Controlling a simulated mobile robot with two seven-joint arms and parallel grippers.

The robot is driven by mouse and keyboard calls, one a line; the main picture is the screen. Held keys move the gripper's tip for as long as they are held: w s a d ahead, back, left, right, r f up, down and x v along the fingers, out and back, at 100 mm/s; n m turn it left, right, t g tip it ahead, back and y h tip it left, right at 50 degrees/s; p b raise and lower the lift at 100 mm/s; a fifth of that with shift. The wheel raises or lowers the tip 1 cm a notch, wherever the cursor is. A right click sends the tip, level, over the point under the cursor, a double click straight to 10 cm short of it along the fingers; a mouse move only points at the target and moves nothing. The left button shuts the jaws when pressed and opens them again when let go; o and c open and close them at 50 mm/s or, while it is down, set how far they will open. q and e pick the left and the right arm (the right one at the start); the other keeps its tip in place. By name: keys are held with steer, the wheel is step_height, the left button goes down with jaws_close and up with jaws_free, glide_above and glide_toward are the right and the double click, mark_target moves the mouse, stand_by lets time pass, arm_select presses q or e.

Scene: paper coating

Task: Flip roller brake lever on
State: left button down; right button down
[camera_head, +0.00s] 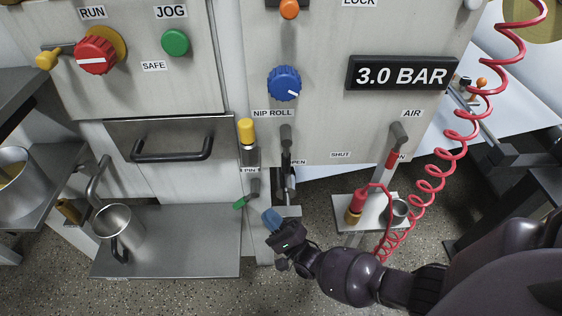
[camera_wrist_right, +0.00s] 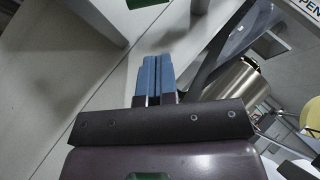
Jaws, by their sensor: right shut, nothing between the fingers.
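No readable label names a roller brake lever. A small lever with a green grip (camera_head: 240,203) sticks out low on the machine front, left of my right gripper. A green piece (camera_wrist_right: 140,3) shows at the top edge of the right wrist view; it may be the same grip. My right gripper (camera_head: 271,218) has its blue fingers shut together and empty, just below and right of the green grip and apart from it. The fingers also show in the wrist view (camera_wrist_right: 155,75). A dark lever (camera_head: 286,140) hangs under the NIP ROLL label. My left gripper is not in view.
A yellow-topped pin (camera_head: 247,132) stands above the green grip. The AIR lever (camera_head: 398,135) and a red coiled hose (camera_head: 430,185) are at the right. A shelf (camera_head: 190,245) with a metal mug (camera_head: 118,228) is at lower left. A shiny cylinder (camera_wrist_right: 240,85) is beside the fingers.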

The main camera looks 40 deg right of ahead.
steer(key=shift+w+a+r, duration=0.65)
steer(key=shift+a+r, duration=0.2)
steer(key=shift+r, duration=0.1)
steer(key=shift+w+a+r, duration=0.65)
steer(key=shift+a+r, duration=0.15)
steer(key=shift+r, duration=0.1)
